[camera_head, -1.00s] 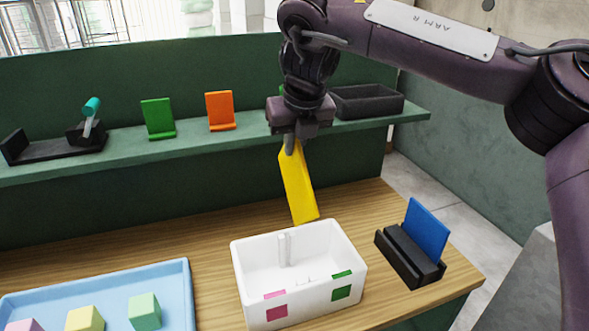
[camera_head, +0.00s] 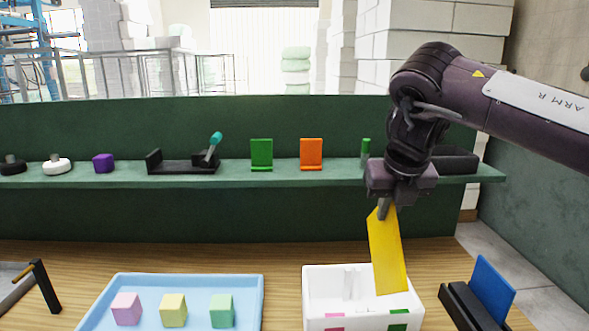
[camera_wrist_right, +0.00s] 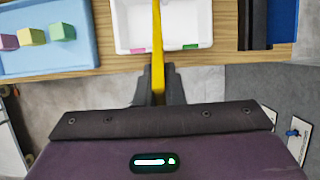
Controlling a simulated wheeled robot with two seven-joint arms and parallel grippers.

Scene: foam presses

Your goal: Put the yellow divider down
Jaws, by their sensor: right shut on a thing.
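The yellow divider (camera_head: 387,252) is a thin flat plate, slightly tilted, hanging from my right gripper (camera_head: 386,206). The gripper is shut on its upper end. In the right wrist view the divider (camera_wrist_right: 157,45) shows edge-on between the fingers (camera_wrist_right: 157,88). In the head view its lower part overlaps the white box (camera_head: 318,277); I cannot tell whether its lower end is inside the box or above it. The white box has pink and green patches on its front wall. It also shows in the right wrist view (camera_wrist_right: 125,40). My left gripper is not in view.
A black slotted holder (camera_head: 463,305) with a blue panel (camera_head: 492,289) stands right of the box. A light-blue tray (camera_head: 250,297) with coloured blocks lies left. A green shelf (camera_head: 330,178) behind carries green and orange stands and a dark bin (camera_head: 455,160).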

